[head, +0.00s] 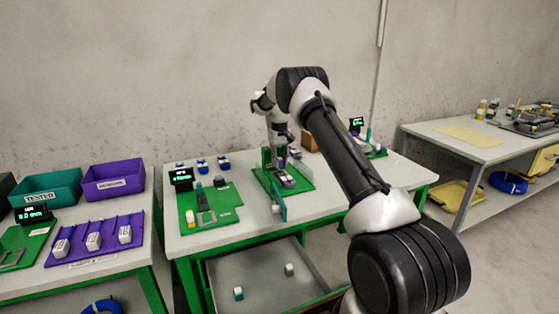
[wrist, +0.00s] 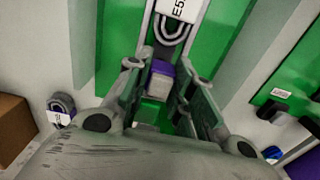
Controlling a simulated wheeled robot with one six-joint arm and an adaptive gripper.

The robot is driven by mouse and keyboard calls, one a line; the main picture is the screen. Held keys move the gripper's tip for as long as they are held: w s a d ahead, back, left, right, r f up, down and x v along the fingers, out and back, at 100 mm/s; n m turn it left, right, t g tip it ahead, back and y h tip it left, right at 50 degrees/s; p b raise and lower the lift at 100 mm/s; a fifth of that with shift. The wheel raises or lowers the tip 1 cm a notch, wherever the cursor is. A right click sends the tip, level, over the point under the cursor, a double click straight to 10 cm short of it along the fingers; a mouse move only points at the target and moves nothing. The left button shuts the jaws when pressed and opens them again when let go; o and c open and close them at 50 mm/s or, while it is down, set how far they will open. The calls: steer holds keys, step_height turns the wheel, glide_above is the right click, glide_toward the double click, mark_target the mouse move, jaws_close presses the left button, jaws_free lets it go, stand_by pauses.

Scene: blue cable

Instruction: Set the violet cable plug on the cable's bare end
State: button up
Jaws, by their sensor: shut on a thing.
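My gripper (head: 279,160) is low over a green board (head: 301,183) on the middle table. In the wrist view my gripper (wrist: 160,84) is shut on the violet cable plug (wrist: 161,68), a small block with a violet part and a pale part between the fingers. A looped grey cable (wrist: 173,30) with a white label lies on the green board just beyond the plug. I cannot tell whether the plug touches the cable, and the cable's bare end is not clearly visible.
A second green board (head: 227,210) with a small display lies to the left. A brown box (head: 309,141) stands behind my gripper. Violet and teal bins (head: 113,176) are on the left table. An open drawer (head: 262,272) is below. A coiled cable (wrist: 62,104) lies left in the wrist view.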

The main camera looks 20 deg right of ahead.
steer(key=shift+f, duration=1)
stand_by(0.3)
steer(key=o, duration=0.9)
steer(key=shift+r, duration=4)
